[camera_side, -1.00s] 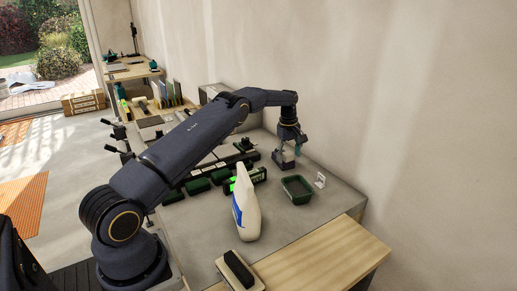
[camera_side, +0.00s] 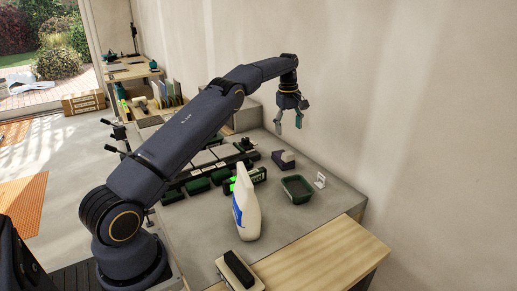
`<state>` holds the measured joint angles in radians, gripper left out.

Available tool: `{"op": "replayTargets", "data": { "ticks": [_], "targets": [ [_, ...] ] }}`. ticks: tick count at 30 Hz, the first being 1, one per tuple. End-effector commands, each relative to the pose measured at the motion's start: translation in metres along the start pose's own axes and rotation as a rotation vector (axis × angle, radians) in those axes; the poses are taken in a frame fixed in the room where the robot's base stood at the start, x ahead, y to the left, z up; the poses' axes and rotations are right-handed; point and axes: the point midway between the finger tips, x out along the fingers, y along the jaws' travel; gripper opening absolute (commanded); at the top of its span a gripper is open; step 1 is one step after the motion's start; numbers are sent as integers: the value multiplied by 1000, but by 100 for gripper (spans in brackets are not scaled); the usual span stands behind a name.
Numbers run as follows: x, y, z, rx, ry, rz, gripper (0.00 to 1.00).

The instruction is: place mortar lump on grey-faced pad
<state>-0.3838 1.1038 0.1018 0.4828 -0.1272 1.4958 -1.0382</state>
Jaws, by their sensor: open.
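My gripper (camera_side: 289,124) is open and empty, raised above the far right part of the bench, with its fingers pointing down. Below it, apart from the fingers, a small dark bluish-grey block (camera_side: 279,162) with a pale lump-like top (camera_side: 288,156) sits on the bench. The pale part may be the mortar lump, and the dark part may be the pad; they are too small to be sure. A dark green open tray (camera_side: 298,189) stands just in front and to the right of the block. I cannot tell what is inside it.
A white bottle (camera_side: 246,212) stands upright mid-bench, beside a green-lit level (camera_side: 259,175). Several dark green blocks (camera_side: 198,187) and pale tiles (camera_side: 202,158) lie behind. A white card (camera_side: 320,180) stands near the wall. A dark-topped float (camera_side: 238,269) lies in front.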

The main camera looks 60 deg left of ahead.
Motion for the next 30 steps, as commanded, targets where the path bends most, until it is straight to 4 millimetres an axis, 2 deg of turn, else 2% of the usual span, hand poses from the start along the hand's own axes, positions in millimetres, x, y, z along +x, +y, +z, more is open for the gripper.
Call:
{"op": "replayTargets", "data": {
  "ticks": [2, 5, 8, 10, 12, 14, 18, 20, 23, 24, 27, 30],
  "targets": [
    [-9, 0, 2, 8, 2, 5, 73],
    [-34, 0, 13, 59, 9, 22, 73],
    [-75, -6, 36, 166, 24, 55, 73],
    [-108, -18, 61, 271, 39, 85, 73],
    [-139, -36, 88, 387, 56, 116, 73],
    [-160, -56, 111, 488, 75, 142, 73],
    [-194, -116, 166, 727, 124, 196, 73],
    [-200, -146, 187, 832, 150, 218, 73],
    [-199, -199, 219, 1008, 198, 251, 73],
    [-194, -220, 230, 1075, 218, 262, 73],
    [-177, -266, 250, 1227, 267, 283, 73],
    [-158, -300, 262, 1343, 309, 296, 73]
  ]
}}
